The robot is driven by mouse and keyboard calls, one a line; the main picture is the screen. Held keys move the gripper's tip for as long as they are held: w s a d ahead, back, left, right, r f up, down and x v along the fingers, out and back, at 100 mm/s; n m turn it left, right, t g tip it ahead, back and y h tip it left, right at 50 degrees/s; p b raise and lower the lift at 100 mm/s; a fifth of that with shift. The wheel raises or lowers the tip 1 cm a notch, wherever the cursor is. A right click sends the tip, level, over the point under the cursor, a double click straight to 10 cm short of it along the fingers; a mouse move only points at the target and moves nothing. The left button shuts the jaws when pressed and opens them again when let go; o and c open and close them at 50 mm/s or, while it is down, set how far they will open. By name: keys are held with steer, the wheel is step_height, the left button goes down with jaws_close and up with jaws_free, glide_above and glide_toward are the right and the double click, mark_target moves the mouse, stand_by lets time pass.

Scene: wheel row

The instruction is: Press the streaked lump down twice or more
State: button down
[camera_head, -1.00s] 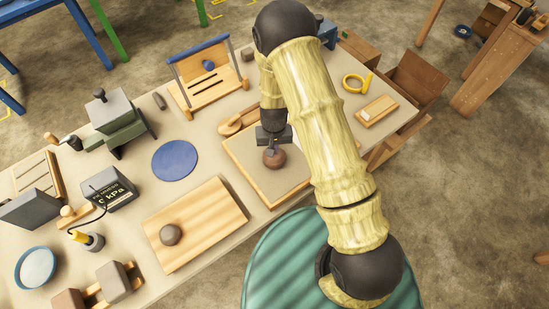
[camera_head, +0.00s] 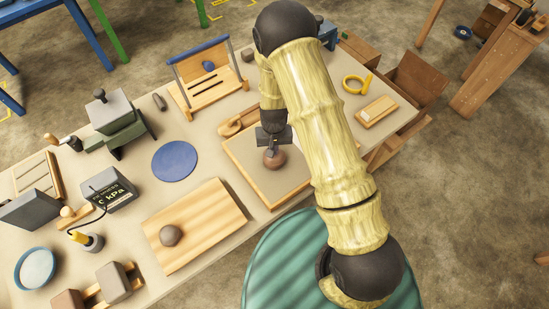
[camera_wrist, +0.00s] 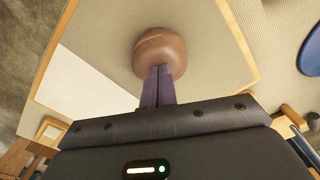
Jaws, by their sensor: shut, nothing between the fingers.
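A rounded reddish-brown lump (camera_head: 275,159) sits on a pale board with a wooden rim (camera_head: 262,194). My gripper (camera_head: 272,150) is directly over this lump, pointing down. In the wrist view its two dark fingers (camera_wrist: 158,82) are shut together with nothing between them. Their tips overlap the lump's near edge; whether they touch it I cannot tell. A second, grey-brown lump (camera_head: 170,235) lies on a light wooden board (camera_head: 215,215), away from the gripper.
A gauge box marked kPa (camera_head: 107,190), a blue disc (camera_head: 175,160) and a slotted wooden stand (camera_head: 208,88) are on the table to the left. A yellow ring (camera_head: 355,82) and a small wooden block (camera_head: 376,111) lie to the right. My arm hides part of the table.

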steer(key=shift+s+f, duration=0.1)
steer(key=shift+s, duration=0.05)
steer(key=shift+r+p, duration=1.3)
steer(key=shift+r, duration=0.5)
steer(key=shift+w+d+r, duration=0.1)
steer(key=shift+w+r, duration=0.1)
steer(key=shift+r, duration=0.1)
steer(key=s+d+r+t, duration=0.1)
steer(key=d+r, duration=0.2)
steer(key=r, duration=0.4)
steer(key=s+d+r, duration=0.2)
steer(key=d+r, duration=0.1)
steer(key=r, duration=0.4)
steer(key=s+d+r+t, duration=0.1)
steer(key=s+d+r, duration=0.6)
steer(key=s+r, duration=0.2)
step_height(320, 180, up, 2)
steer(key=shift+s+d+r+m+t, duration=0.1)
steer(key=shift+s+d+m+t, duration=0.1)
steer(key=shift+d+m+t, duration=0.15)
steer(key=shift+a, duration=0.15)
